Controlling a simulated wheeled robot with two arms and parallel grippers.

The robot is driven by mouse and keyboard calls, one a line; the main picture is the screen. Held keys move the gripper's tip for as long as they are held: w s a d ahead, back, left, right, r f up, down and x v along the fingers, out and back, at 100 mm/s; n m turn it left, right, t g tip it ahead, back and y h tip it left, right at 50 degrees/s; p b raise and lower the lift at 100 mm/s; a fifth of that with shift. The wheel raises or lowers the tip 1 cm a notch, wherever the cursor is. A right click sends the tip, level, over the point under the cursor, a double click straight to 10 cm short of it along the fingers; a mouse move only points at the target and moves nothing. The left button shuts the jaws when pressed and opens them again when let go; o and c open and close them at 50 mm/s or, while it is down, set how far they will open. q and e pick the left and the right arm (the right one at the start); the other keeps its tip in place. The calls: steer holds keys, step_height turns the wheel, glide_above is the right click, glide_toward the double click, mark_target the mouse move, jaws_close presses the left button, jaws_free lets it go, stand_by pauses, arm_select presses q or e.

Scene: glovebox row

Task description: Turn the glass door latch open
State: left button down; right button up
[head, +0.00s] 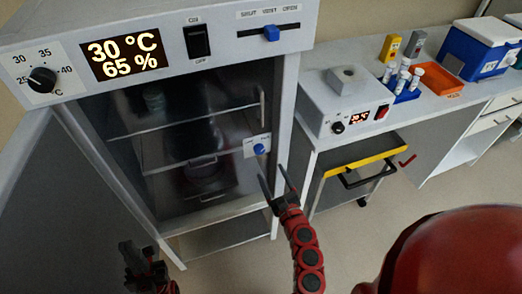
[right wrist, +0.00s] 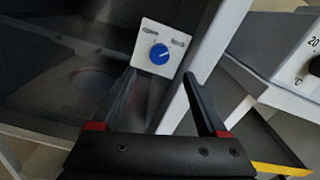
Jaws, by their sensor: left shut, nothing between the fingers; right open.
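The glass door (head: 205,140) of the incubator cabinet appears closed. Its latch is a blue knob (head: 259,149) on a white plate near the door's right edge. The knob (right wrist: 159,54) also shows in the right wrist view, with a pale pointer line slanting toward the upper right and small labels above it. My right gripper (head: 271,174) is open and empty, just below the latch plate. In the wrist view its fingertips (right wrist: 159,74) lie on either side below the knob, apart from it. My left gripper (head: 138,252) is shut and empty, low at the left.
A vertical door handle (head: 262,108) stands above the latch. The cabinet's top panel (head: 160,50) carries a dial, a display, a switch and a blue slider. To the right, a bench holds a small heater box (head: 345,100), tubes and a blue cooler (head: 478,48). A yellow-edged cart (head: 362,158) stands below.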

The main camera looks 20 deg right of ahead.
mark_target(260, 152)
steer(key=w, duration=1)
steer(key=shift+w+a+f, duration=0.1)
steer(key=shift+w+a, duration=0.05)
steer(key=shift+a, duration=0.05)
jaws_close()
